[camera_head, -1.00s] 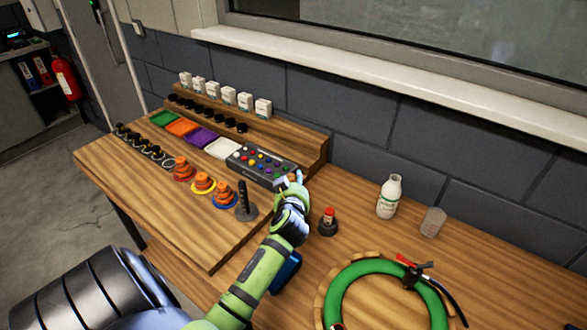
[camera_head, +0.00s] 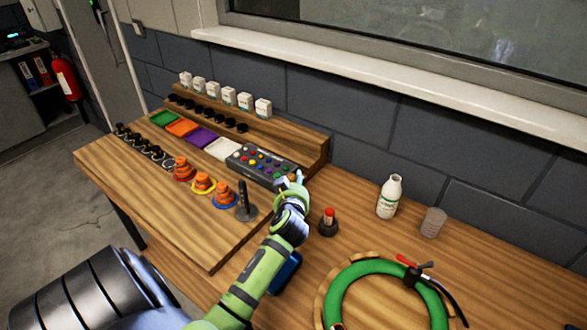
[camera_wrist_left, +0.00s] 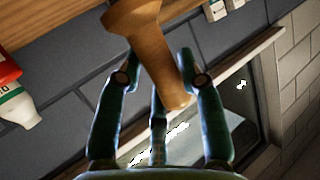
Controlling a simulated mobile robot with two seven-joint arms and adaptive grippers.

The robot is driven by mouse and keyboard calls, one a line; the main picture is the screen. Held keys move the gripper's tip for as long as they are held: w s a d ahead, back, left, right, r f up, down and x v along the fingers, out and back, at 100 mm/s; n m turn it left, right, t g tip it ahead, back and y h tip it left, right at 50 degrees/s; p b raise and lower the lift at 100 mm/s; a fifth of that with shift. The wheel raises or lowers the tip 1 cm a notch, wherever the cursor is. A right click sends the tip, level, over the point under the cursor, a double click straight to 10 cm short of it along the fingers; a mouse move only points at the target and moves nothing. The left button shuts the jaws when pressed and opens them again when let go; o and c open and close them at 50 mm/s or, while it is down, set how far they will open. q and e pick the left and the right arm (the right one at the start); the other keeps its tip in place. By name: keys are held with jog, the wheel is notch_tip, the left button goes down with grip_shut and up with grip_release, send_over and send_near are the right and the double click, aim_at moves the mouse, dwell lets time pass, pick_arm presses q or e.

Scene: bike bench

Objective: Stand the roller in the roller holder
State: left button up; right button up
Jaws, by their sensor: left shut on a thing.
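My left gripper (camera_head: 297,179) is beside the right end of the raised wooden bench board. In the left wrist view its fingers (camera_wrist_left: 157,72) are closed around a brown wooden piece, which I take to be the roller (camera_wrist_left: 146,32). It is wider at the top and runs down between the fingers at a slant. In the head view the roller is mostly hidden by the hand. A dark post on a round base (camera_head: 246,213) stands left of the gripper. A dark round base with a red-topped piece (camera_head: 328,224) stands to its right. I cannot tell which is the roller holder.
A grey box with coloured buttons (camera_head: 262,165) lies just left of the hand. Orange stacked cones (camera_head: 223,192) stand along the board. A white bottle (camera_head: 389,197), a clear cup (camera_head: 433,222) and a green ring (camera_head: 350,292) are to the right.

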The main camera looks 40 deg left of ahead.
pick_arm(q)
jog(key=shift+f+b, duration=0.3)
jog(key=shift+f, duration=0.05)
jog(key=shift+f+b, duration=1.7)
jog(key=shift+f, duration=0.2)
jog(key=o, duration=1.3)
jog(key=shift+s, duration=0.1)
jog(key=v, duration=1.2)
